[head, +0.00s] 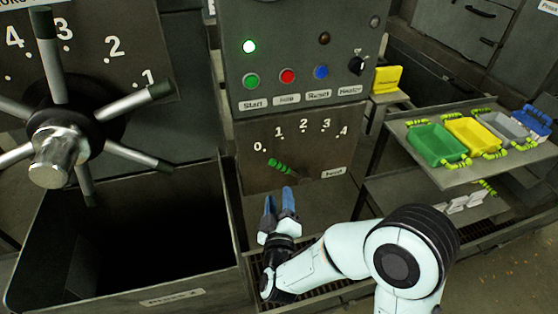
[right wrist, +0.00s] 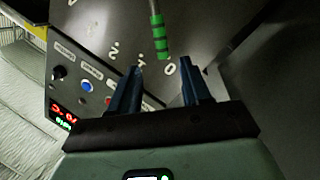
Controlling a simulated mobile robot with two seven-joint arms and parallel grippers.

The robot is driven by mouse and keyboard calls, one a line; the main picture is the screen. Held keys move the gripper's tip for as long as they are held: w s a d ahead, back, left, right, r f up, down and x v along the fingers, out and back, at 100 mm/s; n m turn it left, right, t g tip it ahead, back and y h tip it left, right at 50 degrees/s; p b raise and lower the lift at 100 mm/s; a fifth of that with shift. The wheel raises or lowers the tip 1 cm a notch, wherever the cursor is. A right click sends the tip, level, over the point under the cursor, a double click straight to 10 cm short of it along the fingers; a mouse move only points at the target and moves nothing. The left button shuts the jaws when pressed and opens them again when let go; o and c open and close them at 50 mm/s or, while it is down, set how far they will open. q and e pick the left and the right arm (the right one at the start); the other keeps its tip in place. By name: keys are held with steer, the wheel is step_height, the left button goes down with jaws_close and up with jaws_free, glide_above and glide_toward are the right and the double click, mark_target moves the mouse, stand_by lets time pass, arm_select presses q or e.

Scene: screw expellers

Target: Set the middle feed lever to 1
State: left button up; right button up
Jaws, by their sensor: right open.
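The feed lever (head: 281,167) has a green grip and sits on a dark panel marked 0 to 4, above a label that seems to read "Feed". Its grip points up-left, close to the 0 mark. My right gripper (head: 280,190), with blue fingers, is open and empty just below the lever, its fingertips pointing up. In the right wrist view the green grip (right wrist: 159,38) lies ahead of the open fingers (right wrist: 163,78), roughly between them in the picture; contact is not evident. My left gripper is not in view.
A control box (head: 300,100) with Start, Reset and Heater labels is above the lever panel. A large spoked handwheel (head: 60,150) stands at left over an open dark bin (head: 170,297). A tray table (head: 455,177) with coloured trays is at right.

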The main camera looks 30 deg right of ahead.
mark_target(279, 168)
steer(key=p+x, duration=0.1)
steer(key=x, duration=1.1)
steer(key=shift+w+d+f+p, duration=0.1)
steer(key=shift+w+d+p, duration=0.05)
steer(key=shift+w+p, duration=0.15)
